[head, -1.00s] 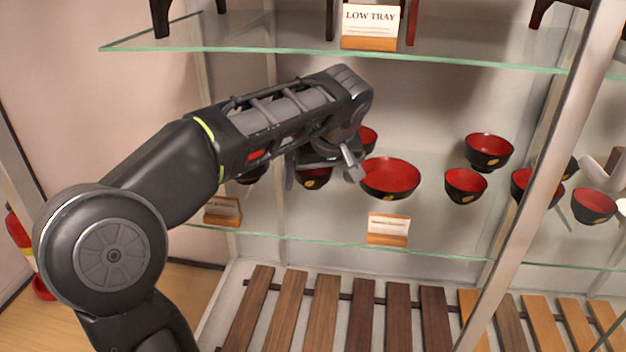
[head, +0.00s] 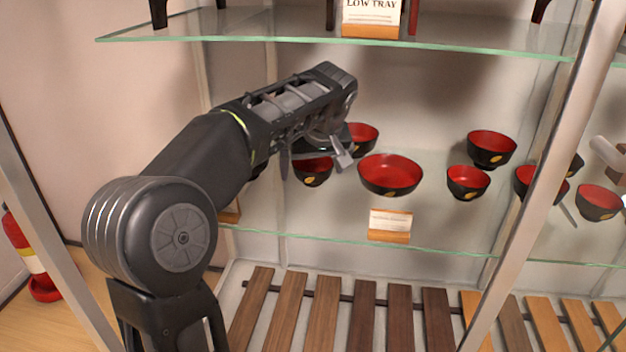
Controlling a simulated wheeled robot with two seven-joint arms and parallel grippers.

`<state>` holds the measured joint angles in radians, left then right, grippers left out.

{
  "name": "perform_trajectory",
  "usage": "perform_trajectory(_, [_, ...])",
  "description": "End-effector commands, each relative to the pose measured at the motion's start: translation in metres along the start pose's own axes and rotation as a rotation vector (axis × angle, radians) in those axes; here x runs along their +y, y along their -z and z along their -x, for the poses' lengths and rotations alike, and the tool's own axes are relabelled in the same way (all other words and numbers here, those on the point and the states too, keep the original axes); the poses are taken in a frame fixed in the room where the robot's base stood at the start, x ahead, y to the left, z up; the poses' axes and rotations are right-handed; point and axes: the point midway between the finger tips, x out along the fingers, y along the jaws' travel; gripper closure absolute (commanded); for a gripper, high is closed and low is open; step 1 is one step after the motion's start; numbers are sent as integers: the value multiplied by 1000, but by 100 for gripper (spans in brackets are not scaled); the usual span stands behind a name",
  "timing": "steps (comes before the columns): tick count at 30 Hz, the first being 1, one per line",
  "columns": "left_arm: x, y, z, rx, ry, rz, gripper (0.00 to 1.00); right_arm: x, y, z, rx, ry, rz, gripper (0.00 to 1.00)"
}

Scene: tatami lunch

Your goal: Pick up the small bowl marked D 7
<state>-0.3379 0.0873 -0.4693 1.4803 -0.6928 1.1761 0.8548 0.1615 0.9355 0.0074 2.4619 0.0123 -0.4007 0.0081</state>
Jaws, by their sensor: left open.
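Several black bowls with red insides and gold marks stand on the middle glass shelf; I cannot read a D 7 mark on any. A small bowl (head: 313,173) stands just below and behind my left gripper (head: 314,164), partly hidden by it. Another bowl (head: 364,138) shows behind the gripper, to its right. A wide bowl (head: 390,176) stands right of the gripper. A small bowl (head: 468,181) and a larger one (head: 491,148) stand farther right. My left gripper is open, fingers pointing down, with no bowl visibly held. My right gripper is not in view.
The upper glass shelf (head: 300,40) with a LOW TRAY card (head: 371,17) runs above my arm. A card on a wooden stand (head: 390,225) is at the shelf's front edge. A metal post (head: 540,170) crosses at right, with more bowls (head: 598,202) behind it.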

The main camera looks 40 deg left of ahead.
Motion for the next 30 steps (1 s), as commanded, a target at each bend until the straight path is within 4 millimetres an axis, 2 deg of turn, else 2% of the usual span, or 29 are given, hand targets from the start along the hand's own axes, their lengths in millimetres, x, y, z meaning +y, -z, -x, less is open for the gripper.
perform_trajectory(18, [0, 0, 0, 0, -1, 0, 1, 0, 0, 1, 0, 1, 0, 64])
perform_trajectory(30, [0, 0, 0, 0, -1, 0, 34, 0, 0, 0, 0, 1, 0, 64])
